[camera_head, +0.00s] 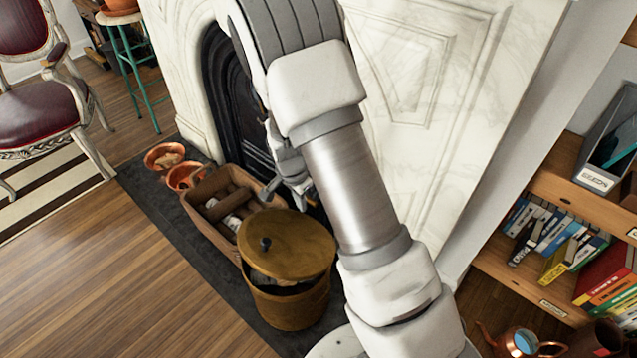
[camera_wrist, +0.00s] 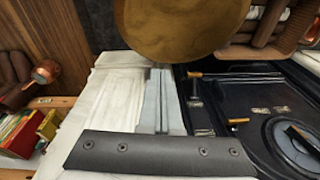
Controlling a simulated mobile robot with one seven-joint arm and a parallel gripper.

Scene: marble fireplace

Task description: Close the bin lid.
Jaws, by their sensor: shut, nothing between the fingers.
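The bin (camera_head: 290,308) is a round tan-brown container standing on the dark hearth. Its round lid (camera_head: 300,240) has a small dark knob and sits tilted over the bin, with a dark gap at the front where some contents show. In the wrist view the lid (camera_wrist: 185,25) is a brown disc at the top edge, just beyond my fingertips. My gripper (camera_head: 299,190) is behind the lid, above the hearth, partly hidden by my arm. Its grey fingers (camera_wrist: 160,72) are together with nothing between them. I cannot tell whether they touch the lid.
A wooden crate of logs (camera_head: 190,205) stands against the bin's left side, with copper pots (camera_head: 165,157) beyond it. The marble fireplace (camera_head: 430,60) rises behind. A bookshelf (camera_head: 540,275) and a copper kettle (camera_head: 520,342) are at right. The wooden floor (camera_head: 120,270) at left is clear.

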